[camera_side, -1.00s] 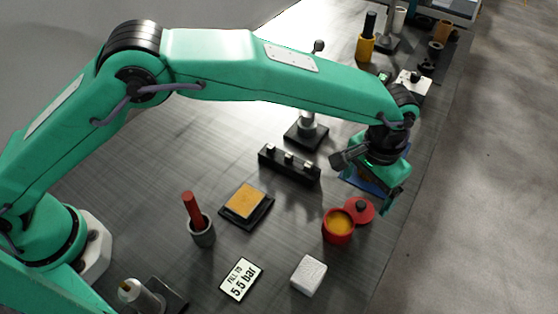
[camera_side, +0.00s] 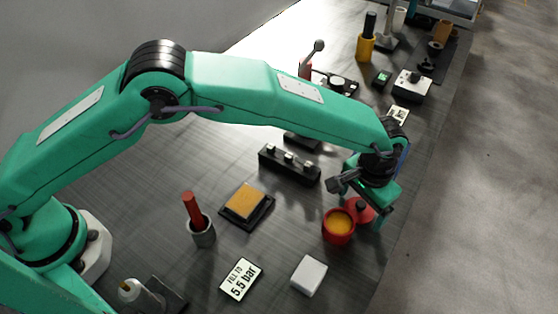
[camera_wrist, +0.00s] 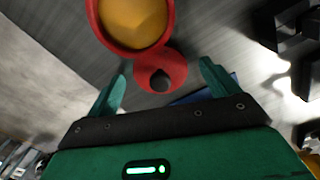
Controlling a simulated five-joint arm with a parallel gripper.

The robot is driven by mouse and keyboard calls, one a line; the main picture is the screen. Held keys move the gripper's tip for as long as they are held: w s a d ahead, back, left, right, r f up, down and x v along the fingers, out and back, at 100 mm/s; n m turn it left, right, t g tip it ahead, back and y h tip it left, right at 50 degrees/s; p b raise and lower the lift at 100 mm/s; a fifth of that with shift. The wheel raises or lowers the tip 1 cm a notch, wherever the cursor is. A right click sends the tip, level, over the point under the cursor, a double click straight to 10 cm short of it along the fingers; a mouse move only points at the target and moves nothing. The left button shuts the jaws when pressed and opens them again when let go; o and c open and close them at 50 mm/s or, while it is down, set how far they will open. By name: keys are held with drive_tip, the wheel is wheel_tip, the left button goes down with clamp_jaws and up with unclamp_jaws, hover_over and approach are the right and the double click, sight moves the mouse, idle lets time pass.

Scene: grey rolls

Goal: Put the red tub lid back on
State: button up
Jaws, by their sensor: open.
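The red tub (camera_side: 338,227) stands upright and uncovered on the table, with orange-yellow contents. It also shows at the top of the wrist view (camera_wrist: 169,30). The red lid (camera_side: 362,211) with its dark knob lies beside the tub, on its far right side. In the wrist view the lid (camera_wrist: 176,66) is next to the tub's rim, between and beyond my fingertips. My gripper (camera_wrist: 163,78) is open and empty. In the side view my gripper (camera_side: 362,200) is just above the lid and partly hides it.
A black rack with several pegs (camera_side: 290,163) stands left of my gripper. The table's right edge is close.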

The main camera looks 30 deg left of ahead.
sight(362, 203)
idle(0.4)
drive_tip(key=c, duration=1.1)
drive_tip(key=shift+r, duration=0.2)
drive_tip(key=shift+r, duration=0.2)
wheel_tip(362, 203, up, 3)
drive_tip(key=s+d+r, duration=0.1)
drive_tip(key=s+r, duration=0.1)
drive_tip(key=s, duration=0.1)
drive_tip(key=s+r, duration=0.2)
drive_tip(key=s, duration=0.2)
drive_tip(key=s+d+r, duration=0.1)
drive_tip(key=s+r, duration=0.2)
drive_tip(key=s, duration=0.1)
drive_tip(key=shift+s+d+r, duration=0.1)
drive_tip(key=shift+s+d, duration=0.1)
drive_tip(key=shift+d, duration=0.1)
drive_tip(key=shift+w+a+r, duration=0.1)
drive_tip(key=shift+w+a, duration=2.2)
drive_tip(key=shift+w, duration=0.2)
